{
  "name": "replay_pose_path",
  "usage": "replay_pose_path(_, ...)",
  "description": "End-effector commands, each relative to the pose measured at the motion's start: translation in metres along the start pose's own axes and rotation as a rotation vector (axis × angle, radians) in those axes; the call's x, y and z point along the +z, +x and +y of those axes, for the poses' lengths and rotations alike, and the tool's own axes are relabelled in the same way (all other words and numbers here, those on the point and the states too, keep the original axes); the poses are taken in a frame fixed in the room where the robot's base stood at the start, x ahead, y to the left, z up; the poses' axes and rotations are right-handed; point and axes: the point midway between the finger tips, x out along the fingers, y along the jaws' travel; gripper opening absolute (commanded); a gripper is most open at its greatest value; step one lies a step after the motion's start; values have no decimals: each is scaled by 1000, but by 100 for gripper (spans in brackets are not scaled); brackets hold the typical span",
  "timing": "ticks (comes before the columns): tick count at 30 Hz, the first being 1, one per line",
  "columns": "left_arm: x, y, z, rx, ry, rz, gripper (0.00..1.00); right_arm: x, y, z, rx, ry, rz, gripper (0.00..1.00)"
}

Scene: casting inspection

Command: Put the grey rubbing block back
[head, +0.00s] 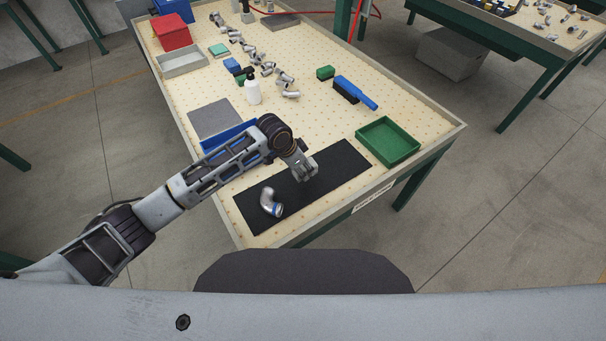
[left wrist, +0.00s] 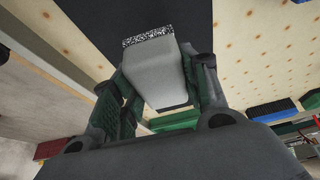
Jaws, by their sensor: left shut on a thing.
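The grey rubbing block (left wrist: 158,75) is a light grey block with a speckled black-and-white face at its far end, seen close in the left wrist view. My left gripper (head: 305,171) is shut on it, one finger on each side. In the head view the gripper is over the black mat (head: 335,166), and the block is hard to tell apart from the fingers there. Whether the block touches the mat cannot be told. My right gripper is not in view.
A metal elbow (head: 268,201) with a blue band lies on the mat's left part. A green tray (head: 367,147) stands right of the mat, a blue tray (head: 212,147) behind my arm. A grey pad (head: 214,118), white bottle (head: 252,92), blue brush (head: 357,93) and several fittings lie farther back.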

Motion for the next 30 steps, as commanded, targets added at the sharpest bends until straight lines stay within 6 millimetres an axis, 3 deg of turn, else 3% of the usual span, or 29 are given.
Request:
replay_pose_path(15,16,38,0,1,0,-1,18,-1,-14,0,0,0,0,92)
replay_pose_path(30,18,43,0,0,0,0,18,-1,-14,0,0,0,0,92)
